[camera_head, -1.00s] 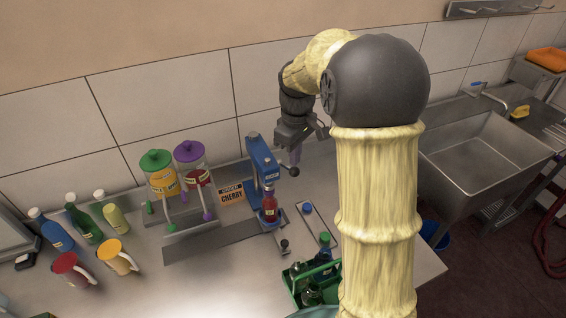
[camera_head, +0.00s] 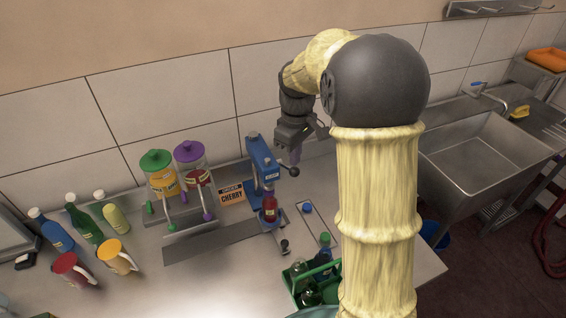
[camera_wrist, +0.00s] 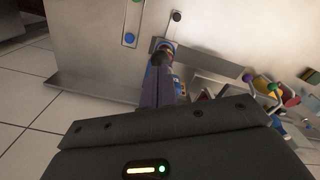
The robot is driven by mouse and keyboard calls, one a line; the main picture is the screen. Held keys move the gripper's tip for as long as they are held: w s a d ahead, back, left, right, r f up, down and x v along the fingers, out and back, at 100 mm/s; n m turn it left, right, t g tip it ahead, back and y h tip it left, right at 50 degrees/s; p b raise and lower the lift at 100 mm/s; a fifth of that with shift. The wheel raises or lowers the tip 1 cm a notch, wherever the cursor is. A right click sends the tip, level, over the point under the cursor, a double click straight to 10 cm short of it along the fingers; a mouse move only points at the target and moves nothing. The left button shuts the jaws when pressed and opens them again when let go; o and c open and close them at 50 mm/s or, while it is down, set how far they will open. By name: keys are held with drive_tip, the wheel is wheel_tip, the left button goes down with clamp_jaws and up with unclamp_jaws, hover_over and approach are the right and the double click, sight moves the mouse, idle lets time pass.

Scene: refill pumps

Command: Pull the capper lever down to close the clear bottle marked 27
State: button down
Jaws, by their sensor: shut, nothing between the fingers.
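The blue capper (camera_head: 262,165) stands on the steel counter, its lever ending in a dark ball knob (camera_head: 294,170) out to the right. A clear bottle with red contents and a pale label (camera_head: 270,209) stands upright under the capper head; its number is too small to read. My gripper (camera_head: 295,159) is shut and empty, pointing down close above the knob; I cannot tell whether it touches. In the wrist view the purple fingers (camera_wrist: 158,88) are together and hide part of the capper.
Two dispensers, green-lidded (camera_head: 158,172) and purple-lidded (camera_head: 193,165), stand left of the capper beside an orange "CHERRY" sign (camera_head: 232,193). A green crate (camera_head: 292,290) with bottles is at the front. Bottles and mugs stand at left. A sink (camera_head: 485,150) is at right.

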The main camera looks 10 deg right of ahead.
sight(296, 173)
drive_tip(key=shift+f+b, duration=0.5)
drive_tip(key=shift+f, duration=0.4)
drive_tip(key=shift+s+f+b, duration=0.35)
drive_tip(key=shift+f+b, duration=0.25)
drive_tip(key=shift+f, duration=0.25)
drive_tip(key=shift+s+d+f+b, duration=0.1)
drive_tip(key=shift+s+f+b, duration=0.15)
drive_tip(key=shift+f+b, duration=0.5)
drive_tip(key=shift+f, duration=0.1)
drive_tip(key=shift+s+f+b, duration=0.1)
drive_tip(key=shift+f+b, duration=0.4)
drive_tip(key=shift+f, duration=0.55)
